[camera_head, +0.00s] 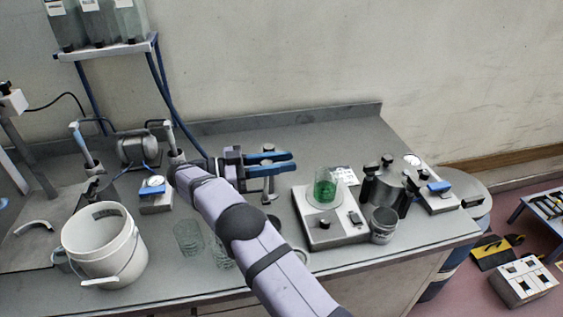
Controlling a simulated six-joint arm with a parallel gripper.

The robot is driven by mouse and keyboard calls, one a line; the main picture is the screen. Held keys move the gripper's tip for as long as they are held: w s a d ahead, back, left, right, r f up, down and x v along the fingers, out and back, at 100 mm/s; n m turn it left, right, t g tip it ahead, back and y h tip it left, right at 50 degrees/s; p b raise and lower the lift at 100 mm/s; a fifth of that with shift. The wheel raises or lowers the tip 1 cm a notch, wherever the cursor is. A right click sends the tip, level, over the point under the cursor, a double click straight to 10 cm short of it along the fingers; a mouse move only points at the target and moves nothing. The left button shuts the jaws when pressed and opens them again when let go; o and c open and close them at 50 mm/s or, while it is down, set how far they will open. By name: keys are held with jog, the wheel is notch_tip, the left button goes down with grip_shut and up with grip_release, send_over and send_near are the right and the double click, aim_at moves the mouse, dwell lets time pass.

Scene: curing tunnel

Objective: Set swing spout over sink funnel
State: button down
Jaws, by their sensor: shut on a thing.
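My gripper (285,161) reaches over the middle of the bench, its two blue fingers pointing right with a narrow gap between them. A slim grey post (268,188) with a small round foot stands under the fingers, and a round grey top (268,147) shows just behind them. This looks like the swing spout, with the fingers shut on it; the grip itself is mostly hidden. A dark round opening (274,221) in the bench, close to my arm, may be the sink funnel. I cannot tell whether the spout's outlet lies over it.
A white bucket (101,245) stands front left, with clear glasses (188,238) beside my arm. Right of the gripper, a pale hotplate (330,225) carries a beaker of green liquid (324,188).

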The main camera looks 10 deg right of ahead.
jog(key=c, duration=1.4)
grip_release()
jog(key=shift+r, duration=0.1)
jog(key=shift+c, duration=0.2)
jog(key=shift+r, duration=0.1)
notch_tip(320, 180, up, 10)
jog(key=p, duration=0.9)
jog(key=shift+p, duration=0.3)
